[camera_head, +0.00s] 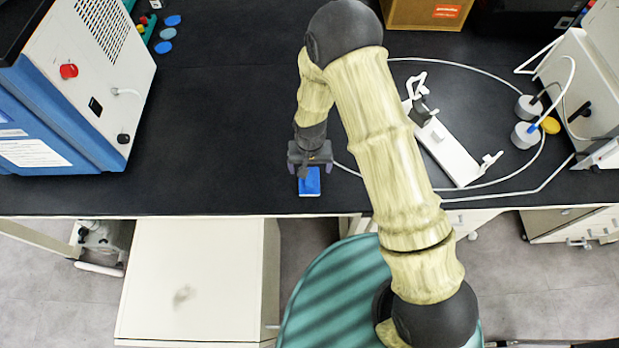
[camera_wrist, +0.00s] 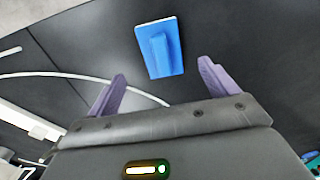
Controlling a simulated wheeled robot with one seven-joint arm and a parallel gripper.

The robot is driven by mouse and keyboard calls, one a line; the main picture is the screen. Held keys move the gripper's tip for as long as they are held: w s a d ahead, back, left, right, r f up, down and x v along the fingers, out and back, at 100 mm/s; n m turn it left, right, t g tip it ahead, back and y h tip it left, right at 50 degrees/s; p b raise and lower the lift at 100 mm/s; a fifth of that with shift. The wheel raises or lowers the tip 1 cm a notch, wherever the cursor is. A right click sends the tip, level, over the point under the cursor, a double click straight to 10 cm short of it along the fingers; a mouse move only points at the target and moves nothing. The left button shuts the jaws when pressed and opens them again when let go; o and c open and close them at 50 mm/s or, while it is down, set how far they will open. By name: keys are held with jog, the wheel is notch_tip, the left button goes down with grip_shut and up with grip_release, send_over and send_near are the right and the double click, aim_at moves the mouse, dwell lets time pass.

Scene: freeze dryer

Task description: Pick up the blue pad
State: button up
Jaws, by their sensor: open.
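The blue pad (camera_head: 309,182) lies flat on the black bench top, close to its front edge. In the wrist view the blue pad (camera_wrist: 160,48) is a blue rectangle with a raised blue block on it and a pale rim. My gripper (camera_head: 307,166) is just behind the pad in the head view and partly overlaps its far end. In the wrist view my gripper (camera_wrist: 162,82) has its two purple fingers wide apart with nothing between them. The pad lies beyond the fingertips, roughly in line with the gap. The exact height of the fingers above the bench cannot be told.
A blue and white machine (camera_head: 105,85) stands at the left. A white stand (camera_head: 450,152) and a looped white cable (camera_head: 500,80) lie right of my arm. A cardboard box (camera_head: 428,13) is at the back. The bench left of the pad is clear.

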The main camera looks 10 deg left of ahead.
aim_at(309, 177)
jog(key=shift+f, duration=0.9)
jog(key=shift+w+a+f+p, duration=0.1)
jog(key=shift+f+p, duration=0.7)
jog(key=shift+f, duration=0.5)
jog(key=shift+a+f+p, duration=0.1)
jog(key=shift+f+p, duration=0.65)
jog(key=shift+f, duration=0.55)
jog(key=shift+c, duration=0.4)
jog(key=c, duration=1)
